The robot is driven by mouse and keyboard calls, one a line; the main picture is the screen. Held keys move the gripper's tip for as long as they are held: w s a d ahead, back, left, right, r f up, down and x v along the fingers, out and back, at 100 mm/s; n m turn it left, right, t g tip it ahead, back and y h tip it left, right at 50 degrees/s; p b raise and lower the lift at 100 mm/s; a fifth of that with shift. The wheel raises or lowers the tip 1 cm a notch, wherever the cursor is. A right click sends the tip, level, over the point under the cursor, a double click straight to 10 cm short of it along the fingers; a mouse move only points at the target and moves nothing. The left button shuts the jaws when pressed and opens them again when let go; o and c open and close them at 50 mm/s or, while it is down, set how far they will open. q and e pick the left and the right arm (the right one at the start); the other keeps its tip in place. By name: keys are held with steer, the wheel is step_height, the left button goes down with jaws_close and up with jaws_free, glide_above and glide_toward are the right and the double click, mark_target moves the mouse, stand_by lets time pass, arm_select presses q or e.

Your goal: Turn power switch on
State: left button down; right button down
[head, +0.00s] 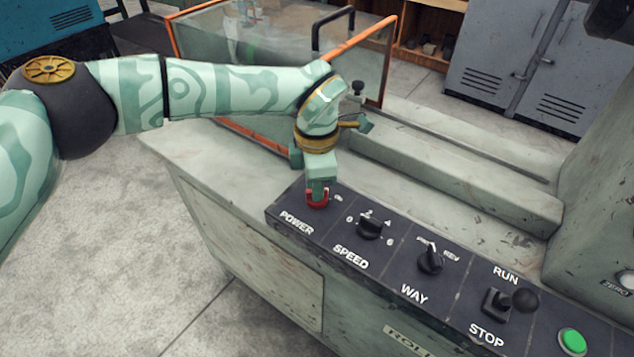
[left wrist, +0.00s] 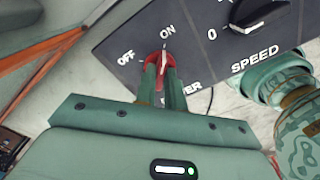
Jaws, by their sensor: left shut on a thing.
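The red power switch (head: 317,203) sits above the POWER label at the left end of the dark control panel (head: 384,262). My left gripper (head: 318,189) points down at it, with its fingers closed around the knob. The left wrist view shows the two fingers (left wrist: 163,84) on either side of the red switch (left wrist: 158,60). Its white mark points up, close to the ON label; OFF lies to the left. The fingers hide part of the knob and the POWER label.
To the right of the switch are the SPEED knob (head: 369,226), the WAY knob (head: 430,258), the RUN/STOP lever (head: 507,302) and a green button (head: 573,341). An orange-framed clear guard (head: 386,62) stands behind my arm. Open floor lies at the left front.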

arm_select(q)
steer(key=c, duration=1.5)
jaws_free()
